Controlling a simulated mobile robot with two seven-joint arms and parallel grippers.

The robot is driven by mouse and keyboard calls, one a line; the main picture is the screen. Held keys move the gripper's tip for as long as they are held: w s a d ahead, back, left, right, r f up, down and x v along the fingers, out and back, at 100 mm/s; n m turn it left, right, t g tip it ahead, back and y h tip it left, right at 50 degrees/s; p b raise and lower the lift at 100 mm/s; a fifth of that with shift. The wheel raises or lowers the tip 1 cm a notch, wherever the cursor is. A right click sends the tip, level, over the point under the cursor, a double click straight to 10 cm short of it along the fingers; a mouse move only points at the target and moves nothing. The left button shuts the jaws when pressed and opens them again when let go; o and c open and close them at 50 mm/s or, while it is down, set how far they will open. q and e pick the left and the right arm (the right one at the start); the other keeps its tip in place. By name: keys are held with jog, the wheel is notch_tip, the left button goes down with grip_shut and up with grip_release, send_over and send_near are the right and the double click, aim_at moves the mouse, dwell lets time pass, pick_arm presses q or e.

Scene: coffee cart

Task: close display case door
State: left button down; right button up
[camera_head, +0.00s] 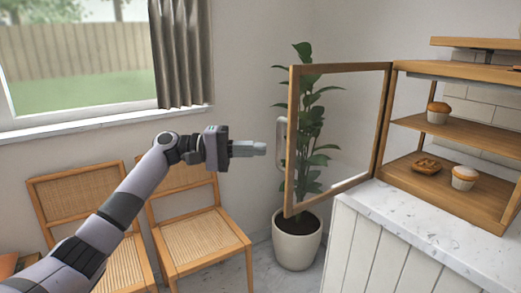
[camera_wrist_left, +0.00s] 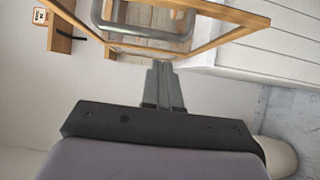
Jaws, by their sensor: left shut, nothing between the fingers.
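The display case door (camera_head: 340,68) is a wood-framed glass panel. It stands wide open, swung out to the left of the wooden display case (camera_head: 408,128) on the counter. A pale handle (camera_head: 281,142) shows at its free left side. My left gripper (camera_head: 265,148) is shut and empty, just left of the handle, apart from it as far as I can tell. In the left wrist view the shut fingers (camera_wrist_left: 162,66) point toward the door frame (camera_wrist_left: 215,43), with the grey handle (camera_wrist_left: 145,38) just beyond them. My right gripper is not in view.
Pastries sit on the case shelves, including a muffin (camera_head: 438,112) and a frosted one (camera_head: 464,177). A white counter (camera_head: 385,212) carries the case. A potted plant (camera_head: 297,245) stands behind the door. Chairs (camera_head: 200,235) stand along the wall at left.

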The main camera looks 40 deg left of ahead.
pick_arm(q)
jog(key=shift+s+d, duration=0.25)
jog(key=shift+d, duration=0.95)
jog(key=shift+d, duration=0.1)
